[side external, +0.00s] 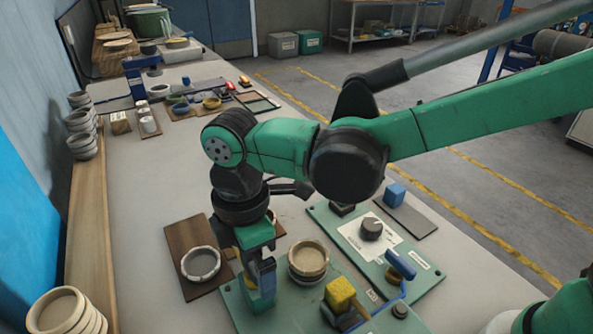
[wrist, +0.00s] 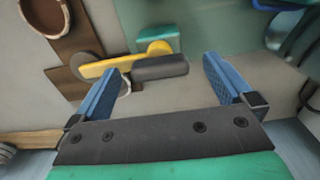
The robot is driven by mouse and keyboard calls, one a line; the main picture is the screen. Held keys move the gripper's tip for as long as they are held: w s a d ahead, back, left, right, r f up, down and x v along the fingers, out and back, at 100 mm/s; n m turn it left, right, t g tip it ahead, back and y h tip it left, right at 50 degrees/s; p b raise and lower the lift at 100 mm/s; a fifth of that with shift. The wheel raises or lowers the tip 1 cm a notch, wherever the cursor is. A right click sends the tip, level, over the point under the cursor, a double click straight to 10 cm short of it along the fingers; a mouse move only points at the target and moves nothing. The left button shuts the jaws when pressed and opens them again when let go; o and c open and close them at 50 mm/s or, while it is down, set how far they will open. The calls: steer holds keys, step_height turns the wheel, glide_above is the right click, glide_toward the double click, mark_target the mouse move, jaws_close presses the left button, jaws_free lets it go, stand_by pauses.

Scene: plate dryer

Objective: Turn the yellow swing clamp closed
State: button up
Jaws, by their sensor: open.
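The yellow swing clamp (wrist: 105,66) shows in the wrist view as a yellow arm with a round yellow pivot at its right end and a grey round part at its left end. A dark cylindrical handle (wrist: 165,67) lies alongside it, beside a teal block (wrist: 158,38). My gripper (wrist: 162,66) is open, its blue fingers apart, and the handle appears between the fingertips in the picture. I cannot tell the depth between them. In the side external view my gripper (side external: 262,282) points down over the bench; I cannot make out the clamp arm there.
A brown board (side external: 185,235) with a grey bowl (side external: 201,263) lies left of my gripper. A tan bowl stack (side external: 307,260) and a yellow block (side external: 340,293) are to its right. A green panel with a dark knob (side external: 371,229) lies farther right. The bench's left middle is clear.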

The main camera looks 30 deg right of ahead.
jaws_close()
stand_by(0.3)
steer(key=shift+m, duration=0.3)
steer(key=m, duration=0.3)
steer(key=shift+m, duration=0.3)
steer(key=m, duration=0.4)
steer(key=shift+m, duration=0.3)
steer(key=m, duration=0.4)
steer(key=shift+m, duration=2.5)
